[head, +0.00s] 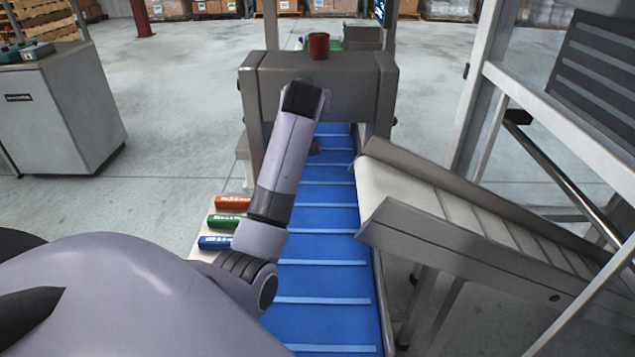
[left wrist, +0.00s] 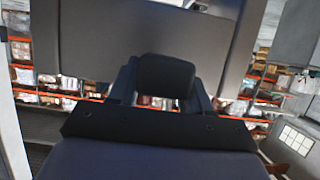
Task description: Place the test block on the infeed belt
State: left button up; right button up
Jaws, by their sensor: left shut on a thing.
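My left arm reaches forward over the blue infeed belt (head: 320,247). My left gripper (head: 308,98) is in front of the grey arch that spans the belt. In the head view its fingers are mostly hidden by the wrist. In the left wrist view my left gripper (left wrist: 163,88) is shut on a dark rounded block (left wrist: 165,75), whose face shows between the two fingers. I cannot tell whether this is the test block. Orange (head: 234,202), green (head: 228,220) and blue (head: 216,242) lettered bars lie on a pale ledge left of the belt. My right gripper is not in view.
The grey arch (head: 350,85) carries a red cup-like thing (head: 318,46) on top. A metal chute (head: 450,215) slopes against the belt's right side. A grey cabinet (head: 62,115) stands at left. A steel frame rises at right. The near belt is bare.

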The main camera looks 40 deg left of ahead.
pick_arm(q)
jog(key=shift+f, duration=0.35)
notch_tip(320, 180, down, 16)
jog(key=shift+r+b, duration=0.2)
jog(key=shift+b, duration=0.55)
jog(key=shift+f+b, duration=0.3)
jog(key=shift+f, duration=1.55)
jog(key=shift+f, duration=0.1)
